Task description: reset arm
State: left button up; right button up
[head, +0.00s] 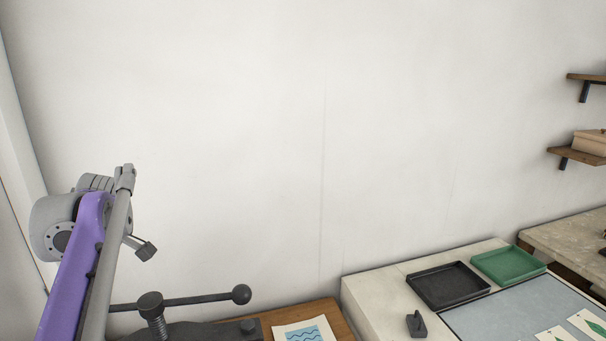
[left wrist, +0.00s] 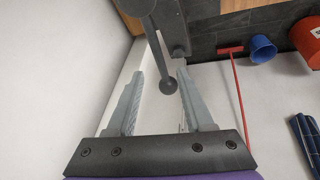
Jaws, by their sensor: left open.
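My left arm (head: 75,265), purple and grey, rises at the left edge in the head view. My left gripper (left wrist: 160,73) shows in the left wrist view with its two grey fingers spread apart and nothing held. A dark press handle (head: 200,299) with a ball end (head: 241,294) is low in the head view, to the right of my arm. In the left wrist view the ball end (left wrist: 168,87) appears between the fingers; its distance from them cannot be told. My right gripper is in neither view.
A print (head: 302,333) lies on a wooden surface. A black tray (head: 448,285) and green tray (head: 508,264) rest on a pale counter. A blue bucket (left wrist: 262,50), a red long-handled tool (left wrist: 239,100) and blue rolls (left wrist: 304,140) are right of the gripper.

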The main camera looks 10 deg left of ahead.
pick_arm(q)
jog(key=d+f+m, duration=0.1)
jog(key=d, duration=0.1)
jog(key=d+f+m+t, duration=0.1)
jog(key=d+f+m, duration=0.1)
jog(key=d, duration=0.1)
jog(key=d+f+m, duration=0.1)
jog(key=d+m, duration=0.1)
jog(key=d, duration=0.1)
jog(key=shift+s+d+f+t+h, duration=0.2)
jog(key=shift+s+f+t+h, duration=0.1)
jog(key=shift+f, duration=0.1)
jog(key=s+d+f+m+t+h, duration=0.1)
jog(key=s+d+f+m+h, duration=0.1)
jog(key=s+d+f+m, duration=0.4)
jog(key=s+d+f+m+t+h, duration=0.2)
jog(key=s+d+f+m, duration=0.4)
jog(key=d+f, duration=0.8)
jog(key=m, duration=0.3)
jog(key=shift+d, duration=0.15)
jog(key=shift+s, duration=0.15)
